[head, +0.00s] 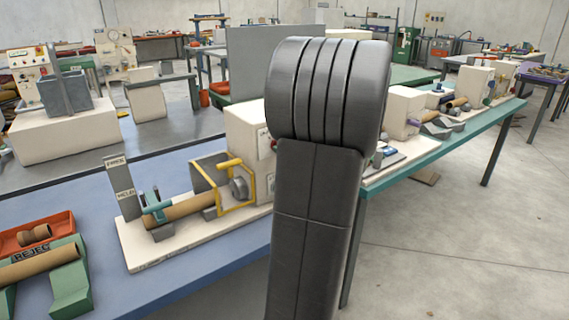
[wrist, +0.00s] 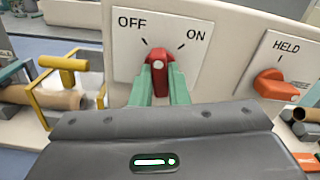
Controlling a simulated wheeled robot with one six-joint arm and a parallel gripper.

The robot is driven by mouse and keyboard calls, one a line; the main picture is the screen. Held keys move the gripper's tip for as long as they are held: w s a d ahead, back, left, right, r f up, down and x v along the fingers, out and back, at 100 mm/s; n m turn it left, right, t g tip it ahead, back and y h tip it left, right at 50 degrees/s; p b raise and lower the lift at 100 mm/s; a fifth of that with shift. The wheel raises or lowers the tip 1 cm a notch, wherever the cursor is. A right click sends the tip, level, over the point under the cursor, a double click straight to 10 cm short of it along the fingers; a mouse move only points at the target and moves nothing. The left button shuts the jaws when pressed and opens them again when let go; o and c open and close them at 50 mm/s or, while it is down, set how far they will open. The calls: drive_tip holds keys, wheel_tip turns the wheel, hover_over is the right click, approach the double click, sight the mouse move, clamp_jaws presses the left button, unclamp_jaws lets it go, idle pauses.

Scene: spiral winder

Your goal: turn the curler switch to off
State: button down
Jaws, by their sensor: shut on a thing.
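The curler switch is a red knob (wrist: 158,66) on a white plate (wrist: 124,64) marked OFF at upper left and ON at upper right. The knob stands nearly upright, pointing between the two marks. My gripper (wrist: 160,88) has green fingers, one on each side of the knob's lower part, and is shut on it. In the head view my dark arm covers the gripper and the switch. The cream machine housing (head: 246,138) shows to the left of my arm there.
An orange-red switch (wrist: 272,84) marked HELD sits to the right. A yellow guard frame (wrist: 45,92) and a brown tube (wrist: 56,99) are at left. A red reject tray (head: 62,219) lies on the blue bench at lower left. The floor at right is open.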

drive_tip(key=n+b, duration=0.5)
drive_tip(key=b, duration=0.1)
drive_tip(key=shift+f, duration=0.1)
idle(0.4)
drive_tip(key=c, duration=1.4)
unclamp_jaws()
drive_tip(key=v, duration=1.3)
drive_tip(key=shift+s+d, duration=0.25)
drive_tip(key=shift+s, duration=0.1)
